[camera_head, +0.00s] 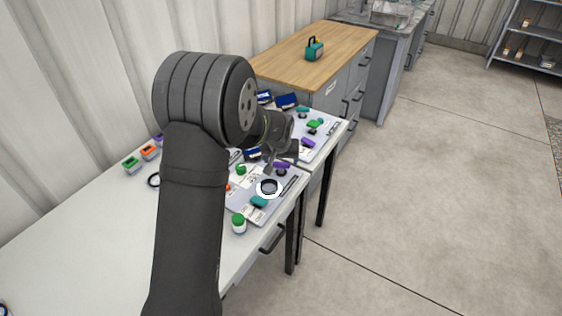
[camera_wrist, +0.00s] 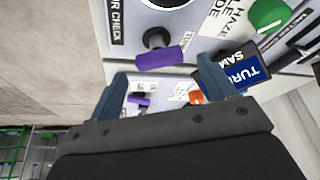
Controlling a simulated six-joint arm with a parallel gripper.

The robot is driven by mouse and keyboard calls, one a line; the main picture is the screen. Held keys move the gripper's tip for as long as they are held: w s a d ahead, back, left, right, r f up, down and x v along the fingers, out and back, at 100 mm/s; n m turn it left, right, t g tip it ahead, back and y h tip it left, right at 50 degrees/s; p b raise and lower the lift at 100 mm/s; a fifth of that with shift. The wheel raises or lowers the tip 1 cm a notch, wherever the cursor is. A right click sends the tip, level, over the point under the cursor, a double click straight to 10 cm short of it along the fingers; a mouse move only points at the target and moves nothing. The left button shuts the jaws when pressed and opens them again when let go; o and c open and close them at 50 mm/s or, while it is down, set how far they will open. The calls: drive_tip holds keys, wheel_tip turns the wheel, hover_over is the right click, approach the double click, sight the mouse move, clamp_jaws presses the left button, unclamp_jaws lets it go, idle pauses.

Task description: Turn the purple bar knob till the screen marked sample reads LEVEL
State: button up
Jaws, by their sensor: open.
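A purple bar knob (camera_wrist: 163,56) on a dark stem stands on a light grey panel in the wrist view, just beyond my fingertips. It also shows in the head view (camera_head: 282,165), under my gripper. My gripper (camera_wrist: 163,72) is open, its two fingers apart on either side of the knob's line, with nothing held. A dark blue screen (camera_wrist: 240,72) shows the letters "SAM" on its label and "TUR" in its readout; my right finger hides the rest. A second purple bar knob (camera_wrist: 139,100) lies farther off, between my fingers, on another panel; it also shows in the head view (camera_head: 308,142).
The near panel also bears a white ring (camera_head: 268,187), a teal knob (camera_head: 258,202) and a green knob (camera_wrist: 268,13). A green-capped jar (camera_head: 238,223) stands at the bench edge. The wooden cabinet top (camera_head: 330,50) carries a teal object (camera_head: 314,49).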

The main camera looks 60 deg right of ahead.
drive_tip(key=shift+x, duration=1.1)
drive_tip(key=c, duration=1)
drive_tip(key=shift+m, duration=0.4)
drive_tip(key=shift+w+a+m+g, duration=0.1)
drive_tip(key=shift+m+g, duration=0.9)
drive_tip(key=shift+m, duration=1.4)
